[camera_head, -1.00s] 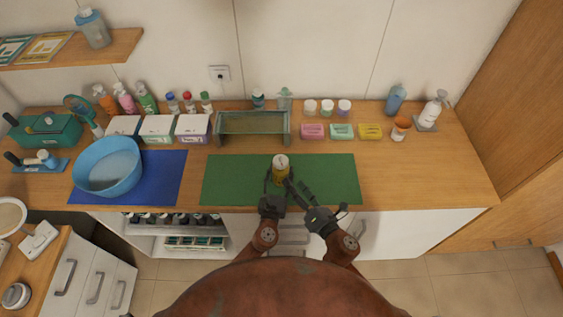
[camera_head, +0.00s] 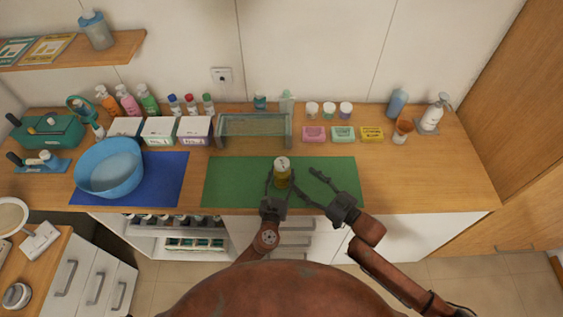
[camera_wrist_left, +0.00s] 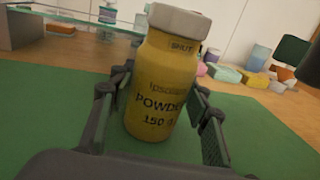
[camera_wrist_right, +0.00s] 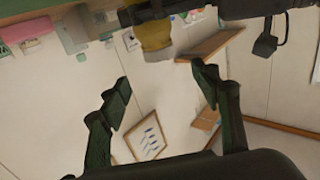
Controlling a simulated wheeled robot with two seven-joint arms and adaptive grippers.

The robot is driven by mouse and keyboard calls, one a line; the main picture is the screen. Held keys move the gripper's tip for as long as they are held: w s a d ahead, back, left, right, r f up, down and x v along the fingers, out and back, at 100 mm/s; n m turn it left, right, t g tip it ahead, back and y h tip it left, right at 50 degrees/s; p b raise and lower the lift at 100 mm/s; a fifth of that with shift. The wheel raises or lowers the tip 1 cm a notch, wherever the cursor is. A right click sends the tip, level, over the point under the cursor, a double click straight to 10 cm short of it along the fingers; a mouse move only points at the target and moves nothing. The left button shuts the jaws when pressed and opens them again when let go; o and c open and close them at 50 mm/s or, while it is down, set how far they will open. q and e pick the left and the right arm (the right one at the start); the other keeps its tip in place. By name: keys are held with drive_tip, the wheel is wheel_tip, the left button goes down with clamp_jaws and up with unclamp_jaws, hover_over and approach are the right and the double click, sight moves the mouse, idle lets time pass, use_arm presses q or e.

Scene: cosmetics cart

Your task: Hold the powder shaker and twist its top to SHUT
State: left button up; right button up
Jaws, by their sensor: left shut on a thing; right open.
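The powder shaker is a yellow bottle (camera_wrist_left: 160,90) with a pale top (camera_wrist_left: 178,20). It stands upright in the left wrist view, and the word SHUT is on its shoulder just below the top. I cannot make out a matching mark on the top. In the head view the shaker (camera_head: 282,178) is over the green mat (camera_head: 230,180). My left gripper (camera_head: 281,183) is shut on its body, one finger on each side. My right gripper (camera_head: 305,178) is open and empty, to the right of the shaker. The shaker also shows at the upper edge of the right wrist view (camera_wrist_right: 153,36).
A blue basin (camera_head: 108,168) stands on a blue mat at left. A glass-topped stand (camera_head: 254,125) is behind the green mat. Soap boxes, small jars and bottles line the back of the counter. The green mat's right part is clear.

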sight(281, 162)
drive_tip(key=x, duration=1.2)
drive_tip(key=shift+c, duration=0.3)
drive_tip(key=c, duration=1.1)
